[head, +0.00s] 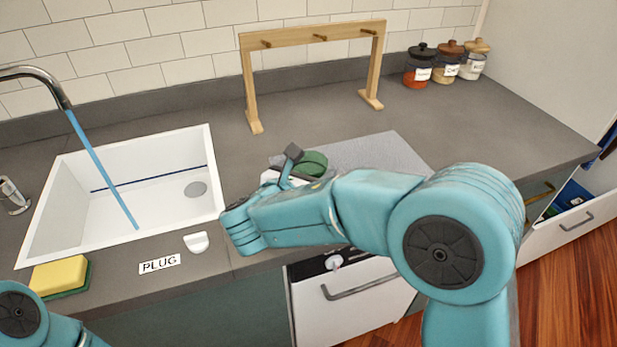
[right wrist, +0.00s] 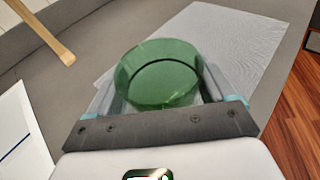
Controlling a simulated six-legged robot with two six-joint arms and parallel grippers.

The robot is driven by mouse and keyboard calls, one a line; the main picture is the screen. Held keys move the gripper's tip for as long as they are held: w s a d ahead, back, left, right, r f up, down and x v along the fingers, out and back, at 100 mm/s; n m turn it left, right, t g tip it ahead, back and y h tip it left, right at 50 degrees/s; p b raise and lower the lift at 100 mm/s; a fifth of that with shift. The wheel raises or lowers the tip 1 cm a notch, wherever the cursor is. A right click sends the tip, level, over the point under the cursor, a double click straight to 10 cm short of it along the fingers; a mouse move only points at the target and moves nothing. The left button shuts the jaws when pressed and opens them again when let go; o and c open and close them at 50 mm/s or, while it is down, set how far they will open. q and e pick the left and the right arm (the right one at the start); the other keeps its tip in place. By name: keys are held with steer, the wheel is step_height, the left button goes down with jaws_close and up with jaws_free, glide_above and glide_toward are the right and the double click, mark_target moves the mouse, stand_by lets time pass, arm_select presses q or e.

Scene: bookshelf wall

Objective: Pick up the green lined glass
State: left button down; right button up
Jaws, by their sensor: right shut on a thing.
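The green glass (head: 314,162) shows just behind my right gripper (head: 293,170) in the head view, at the left end of the grey mat. My right forearm and wrist hide part of it. In the right wrist view the glass (right wrist: 160,62) is see-through green with a round rim, and it sits between the two fingers of my right gripper (right wrist: 163,95). The gripper is shut on it. I cannot tell whether the glass touches the mat. My left gripper is out of view; only a part of my left arm shows at the lower left.
The grey mat (head: 375,150) lies on the counter. A wooden rack (head: 312,35) stands behind it. A white sink (head: 140,215) with running water is at left, near a sponge (head: 58,275) and a plug (head: 196,242). Several jars (head: 446,62) stand at back right. An open drawer (head: 570,224) is at right.

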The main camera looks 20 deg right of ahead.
step_height(320, 180, up, 20)
steer(key=p, duration=0.3)
steer(key=shift+w+a, duration=0.1)
steer(key=shift+w, duration=0.05)
stand_by(1.3)
